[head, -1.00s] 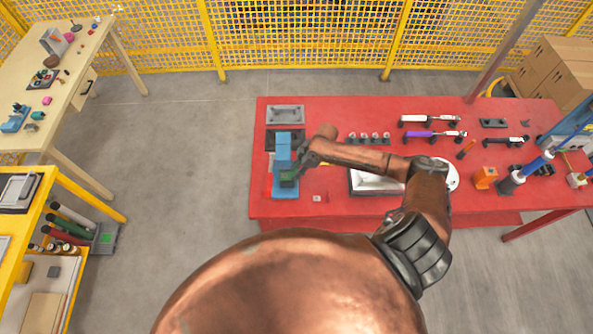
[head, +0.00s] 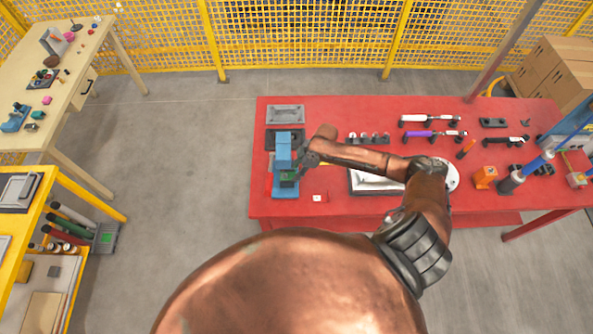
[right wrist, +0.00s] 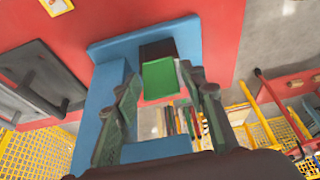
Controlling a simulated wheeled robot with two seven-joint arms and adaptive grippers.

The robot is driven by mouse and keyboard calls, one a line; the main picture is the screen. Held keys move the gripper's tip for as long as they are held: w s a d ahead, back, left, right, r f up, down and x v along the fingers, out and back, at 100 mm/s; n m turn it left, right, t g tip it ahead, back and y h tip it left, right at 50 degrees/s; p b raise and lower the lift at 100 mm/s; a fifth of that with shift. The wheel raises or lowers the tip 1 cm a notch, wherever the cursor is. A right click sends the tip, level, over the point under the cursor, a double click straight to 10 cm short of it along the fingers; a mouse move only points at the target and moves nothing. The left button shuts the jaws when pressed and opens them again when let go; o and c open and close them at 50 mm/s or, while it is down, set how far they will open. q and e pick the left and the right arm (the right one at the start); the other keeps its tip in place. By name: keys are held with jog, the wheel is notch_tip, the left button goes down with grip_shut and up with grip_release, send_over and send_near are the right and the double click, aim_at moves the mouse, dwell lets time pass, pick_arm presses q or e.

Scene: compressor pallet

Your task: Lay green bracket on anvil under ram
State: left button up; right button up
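The green bracket (head: 288,177) lies on the dark anvil of the blue press (head: 284,151) at the left end of the red table. In the right wrist view the bracket (right wrist: 159,80) rests on the black anvil block (right wrist: 157,48), inside the blue frame (right wrist: 112,75). My right gripper (head: 303,163) is just right of the press. In the right wrist view its fingers (right wrist: 160,85) are apart, one on each side of the bracket, with small gaps to it. The ram's exact position over the bracket is hard to tell. My left gripper is out of view.
A grey tray (head: 285,114) lies behind the press. A white tray (head: 375,187) is to the right, under my forearm. A small white-and-red piece (head: 318,198) lies near the front edge. Several tools and an orange block (head: 485,177) occupy the right half.

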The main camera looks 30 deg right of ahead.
jog(key=shift+o, duration=1.1)
jog(key=v, duration=1.2)
jog(key=shift+a, duration=0.1)
